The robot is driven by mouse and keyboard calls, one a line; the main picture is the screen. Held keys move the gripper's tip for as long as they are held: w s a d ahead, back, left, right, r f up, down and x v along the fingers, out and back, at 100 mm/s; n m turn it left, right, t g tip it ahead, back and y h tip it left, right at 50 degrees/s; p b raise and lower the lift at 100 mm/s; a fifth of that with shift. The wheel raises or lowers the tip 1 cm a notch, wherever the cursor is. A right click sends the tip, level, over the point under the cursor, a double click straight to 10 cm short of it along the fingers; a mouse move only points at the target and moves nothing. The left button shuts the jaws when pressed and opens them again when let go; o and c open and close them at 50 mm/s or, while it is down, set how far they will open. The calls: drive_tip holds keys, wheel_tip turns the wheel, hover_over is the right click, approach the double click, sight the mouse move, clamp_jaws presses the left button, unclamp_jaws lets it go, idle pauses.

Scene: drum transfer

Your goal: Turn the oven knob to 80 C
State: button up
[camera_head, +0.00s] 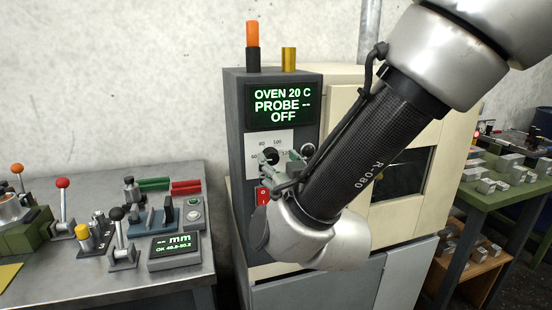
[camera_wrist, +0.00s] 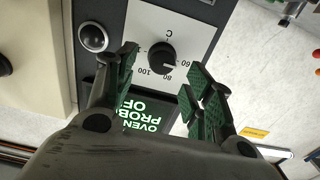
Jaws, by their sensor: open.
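The oven knob (camera_head: 270,155) is a small black round knob on a white dial plate on the grey control column. It shows clearly in the wrist view (camera_wrist: 161,56), with 60, 80 and 100 printed around it; I cannot tell its exact setting. My gripper (camera_head: 284,161) is in front of the dial, partly hidden by my arm. In the wrist view my gripper (camera_wrist: 160,72) is open and empty, its green-padded fingers apart on either side of the knob. No contact is clear. The display (camera_head: 284,106) reads OVEN 20 C, PROBE --, OFF.
An orange-topped lamp (camera_head: 252,38) stands on the column. A grey bench (camera_head: 190,278) with levers and a gauge is at left; a green table (camera_head: 500,205) is at right.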

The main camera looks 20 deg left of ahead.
sight(273, 158)
drive_tip(key=shift+x, duration=2.2)
drive_tip(key=c, duration=1)
